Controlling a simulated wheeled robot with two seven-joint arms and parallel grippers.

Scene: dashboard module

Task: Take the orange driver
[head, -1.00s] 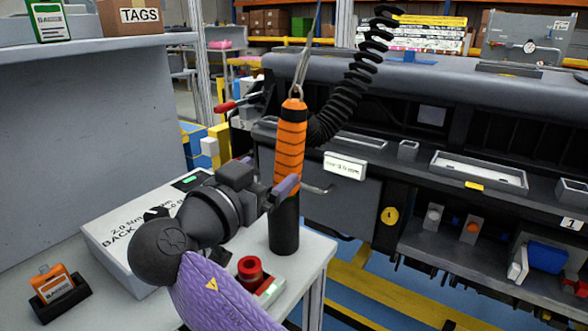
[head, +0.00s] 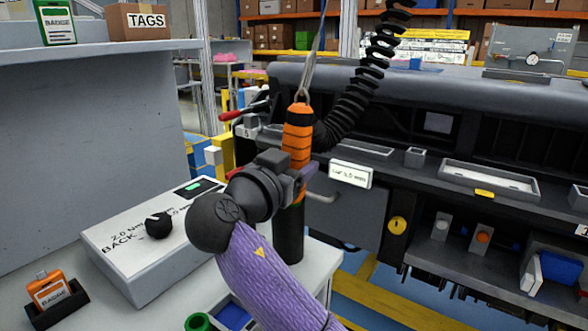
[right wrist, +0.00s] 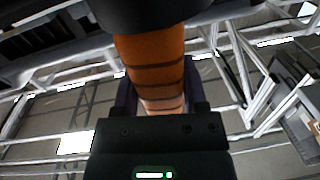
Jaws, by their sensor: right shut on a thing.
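The orange driver (head: 297,133) hangs upright from a cable in the head view, with orange grip bands and a black lower body. A black coiled hose runs up from behind its top. My right gripper (head: 300,184) is shut on its orange middle part. The right wrist view shows the orange barrel (right wrist: 155,65) between the two fingers. The arm and gripper hide part of the driver's middle. My left gripper is not in view.
A white controller box (head: 135,255) with a black knob stands on the bench at left. An orange badge in a black holder (head: 53,294) is at the front left. The dark dashboard module (head: 420,110) fills the right. A green ring (head: 198,322) lies at the bottom edge.

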